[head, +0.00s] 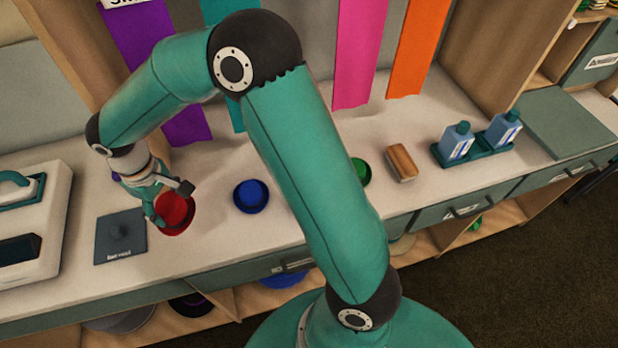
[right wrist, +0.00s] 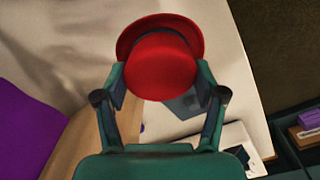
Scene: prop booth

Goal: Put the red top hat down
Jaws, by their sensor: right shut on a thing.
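The red top hat (head: 177,213) is in my right gripper (head: 170,202), over the counter (head: 225,232) and just right of a dark square pad (head: 119,250) with a round knob and a small label. In the right wrist view, the fingers of the right gripper (right wrist: 160,84) close on both sides of the crown of the red top hat (right wrist: 160,70), with the brim at the far end. I cannot tell whether the hat touches the counter. My left gripper is not in view.
A blue hat (head: 251,196) sits right of the red one. A green hat (head: 361,172) is partly behind my arm. A wooden brush (head: 401,163) and a teal tray (head: 475,158) with two blue bottles stand farther right. A white appliance (head: 50,225) stands left of the pad.

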